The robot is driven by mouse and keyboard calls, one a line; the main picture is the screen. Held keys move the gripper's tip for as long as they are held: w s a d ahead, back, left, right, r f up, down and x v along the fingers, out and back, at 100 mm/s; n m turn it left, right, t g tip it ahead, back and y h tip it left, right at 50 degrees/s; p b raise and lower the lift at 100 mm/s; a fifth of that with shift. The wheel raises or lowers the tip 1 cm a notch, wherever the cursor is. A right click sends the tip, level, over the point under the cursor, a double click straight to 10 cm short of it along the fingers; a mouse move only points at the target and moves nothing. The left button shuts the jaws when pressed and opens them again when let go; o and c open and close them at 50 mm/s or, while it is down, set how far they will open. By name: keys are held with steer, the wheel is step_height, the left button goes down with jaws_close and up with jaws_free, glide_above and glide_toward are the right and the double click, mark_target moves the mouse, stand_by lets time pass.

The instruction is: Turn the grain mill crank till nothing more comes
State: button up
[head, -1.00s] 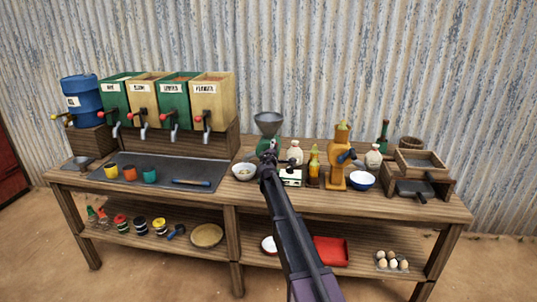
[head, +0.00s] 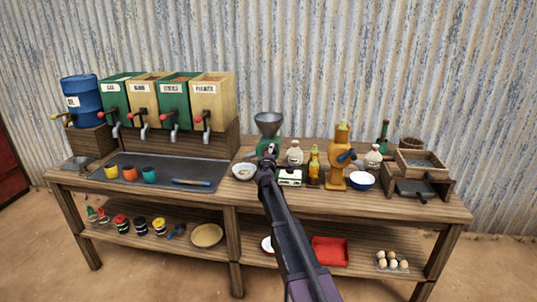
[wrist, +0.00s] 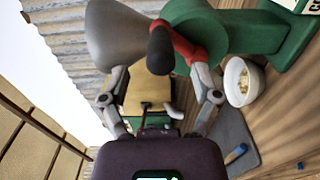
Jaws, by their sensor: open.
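The grain mill has a grey funnel hopper (head: 268,123) on a green body and stands near the middle of the table. In the wrist view its green body (wrist: 240,32), grey hopper (wrist: 128,34) and red crank arm (wrist: 184,44) with a dark knob (wrist: 161,50) are close. My gripper (wrist: 160,76) is open, its fingers spread to either side below the knob in the picture. Nothing is visibly held. A white bowl (head: 244,172) sits beside the mill; it also shows in the wrist view (wrist: 236,91) with pale yellow grains inside. My arm partly hides the mill in the head view.
A small white scale (head: 290,178), bottles and an orange juicer-like device (head: 338,160) stand right of the mill. Labelled dispensers (head: 212,97) and a dark tray (head: 130,165) with cups are at left.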

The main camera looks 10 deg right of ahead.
steer(key=shift+v, duration=1.85)
steer(key=s+d+f+m+g+h+p, duration=0.1)
steer(key=s+d+f+m+g, duration=0.25)
steer(key=s, duration=0.35)
steer(key=s+d+f+m+g+p, duration=0.2)
steer(key=s+m+g, duration=0.15)
steer(key=s, duration=0.45)
steer(key=s+d+f+m+g+h+p, duration=0.1)
steer(key=s+d+f+m+g, duration=0.15)
steer(key=s+m, duration=0.35)
steer(key=s+a+f+g+y+p, duration=0.1)
steer(key=s+a+g+y, duration=0.1)
steer(key=s, duration=0.5)
steer(key=s+a+f+m+g+y+p, duration=0.1)
steer(key=s+a+g+y, duration=0.2)
steer(key=s, duration=0.5)
steer(key=s+a+f+g+y+p, duration=0.1)
steer(key=s+a+g+y, duration=0.1)
steer(key=s, duration=0.5)
steer(key=shift+s+a+f+g+y, duration=0.3)
steer(key=shift+s+a+g, duration=0.05)
steer(key=shift+a, duration=0.3)
